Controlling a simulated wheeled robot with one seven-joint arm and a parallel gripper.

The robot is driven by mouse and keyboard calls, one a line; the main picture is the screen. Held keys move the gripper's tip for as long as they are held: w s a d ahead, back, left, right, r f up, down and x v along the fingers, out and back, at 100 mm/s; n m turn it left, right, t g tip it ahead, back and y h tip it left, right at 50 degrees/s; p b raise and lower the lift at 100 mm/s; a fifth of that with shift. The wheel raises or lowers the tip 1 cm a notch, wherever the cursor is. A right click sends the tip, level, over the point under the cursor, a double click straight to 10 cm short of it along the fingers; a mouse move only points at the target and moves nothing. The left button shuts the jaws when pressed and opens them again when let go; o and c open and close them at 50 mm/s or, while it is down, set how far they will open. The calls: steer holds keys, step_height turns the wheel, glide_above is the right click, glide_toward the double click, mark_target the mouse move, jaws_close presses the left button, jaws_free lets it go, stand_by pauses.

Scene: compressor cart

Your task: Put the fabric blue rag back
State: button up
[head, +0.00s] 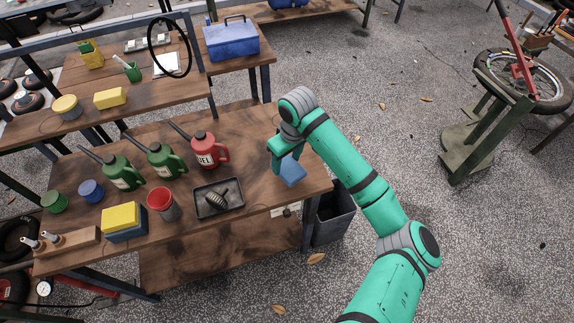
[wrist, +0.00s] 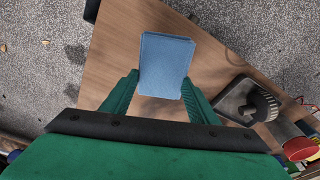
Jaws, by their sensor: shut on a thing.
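The blue fabric rag (head: 292,171) is a small folded block of cloth. It also shows in the wrist view (wrist: 165,65), between the two green fingers. My gripper (head: 281,158) is shut on the rag near the right end of the wooden bench (head: 252,188). In the wrist view my gripper (wrist: 160,88) has a finger on each side of the rag. The rag is over the bench top; I cannot tell whether it touches the wood.
A black tray (head: 231,208) with a dark brush-like part lies left of the rag. Red and green cans (head: 205,150), a red cup (head: 163,203) and a yellow-and-blue stack (head: 122,220) stand further left. A dark bin (head: 334,218) stands on the floor beside the bench's right end.

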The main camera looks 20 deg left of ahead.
mark_target(288, 162)
steer(key=shift+w+f, duration=0.6)
steer(key=shift+f, duration=1.5)
steer(key=o, duration=1.4)
steer(key=r, duration=0.4)
steer(key=d+r, duration=0.1)
steer(key=r, duration=0.3)
steer(key=s+r, duration=0.1)
steer(key=r, duration=0.3)
steer(key=shift+d, duration=0.25)
steer(key=shift+f, duration=0.1)
